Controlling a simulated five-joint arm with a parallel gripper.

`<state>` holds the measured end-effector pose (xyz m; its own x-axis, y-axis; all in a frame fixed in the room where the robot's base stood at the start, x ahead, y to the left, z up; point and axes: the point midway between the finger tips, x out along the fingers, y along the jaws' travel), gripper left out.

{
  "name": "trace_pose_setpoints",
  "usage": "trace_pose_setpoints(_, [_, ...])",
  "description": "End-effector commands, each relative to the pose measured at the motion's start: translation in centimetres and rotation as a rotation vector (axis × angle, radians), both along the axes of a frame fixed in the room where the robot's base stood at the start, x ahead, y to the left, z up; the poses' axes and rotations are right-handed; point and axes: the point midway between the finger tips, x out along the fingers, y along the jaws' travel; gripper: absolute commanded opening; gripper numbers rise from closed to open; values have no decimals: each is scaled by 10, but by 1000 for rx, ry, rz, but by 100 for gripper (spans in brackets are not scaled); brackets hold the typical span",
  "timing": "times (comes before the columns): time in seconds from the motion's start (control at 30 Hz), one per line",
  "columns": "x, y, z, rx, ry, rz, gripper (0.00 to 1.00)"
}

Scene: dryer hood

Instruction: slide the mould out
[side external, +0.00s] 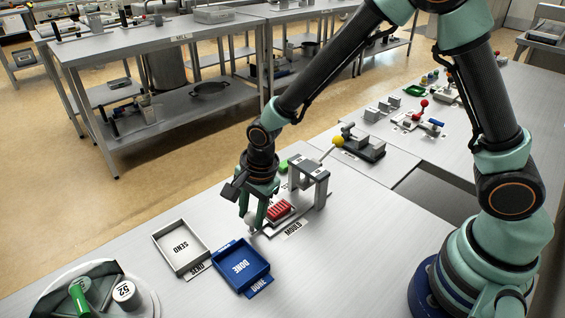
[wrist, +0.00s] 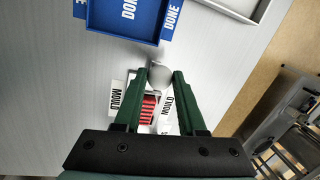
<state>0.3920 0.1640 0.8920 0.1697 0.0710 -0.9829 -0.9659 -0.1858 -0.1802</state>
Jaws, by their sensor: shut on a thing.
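The mould (side external: 279,211) is a red ribbed block on a flat grey slide, on the near-left side of a grey arch-shaped hood (side external: 309,174). In the side view it shows mostly clear of the arch. A pale round knob (wrist: 160,77) is at the slide's outer end. My gripper (side external: 253,219) points down and is shut on the knob, with one green finger on each side of it in the wrist view. In that view the red mould (wrist: 148,109) shows between the fingers, partly covered by them. MOULD labels (side external: 293,229) lie beside the slide.
A blue DONE tray (side external: 241,285) and a white SEND tray (side external: 163,262) stand left of my gripper. A lever fixture with a yellow ball (side external: 338,141) stands behind the hood. A round holder with a green-capped item and a white one (side external: 124,292) is at front left.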

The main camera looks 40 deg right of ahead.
Motion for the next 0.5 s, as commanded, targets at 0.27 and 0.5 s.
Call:
trace_pose_setpoints(0.27, [0, 4, 0, 2, -5, 10, 68])
trace_pose_setpoints(0.5, [0, 3, 1, 2, -5, 8, 68])
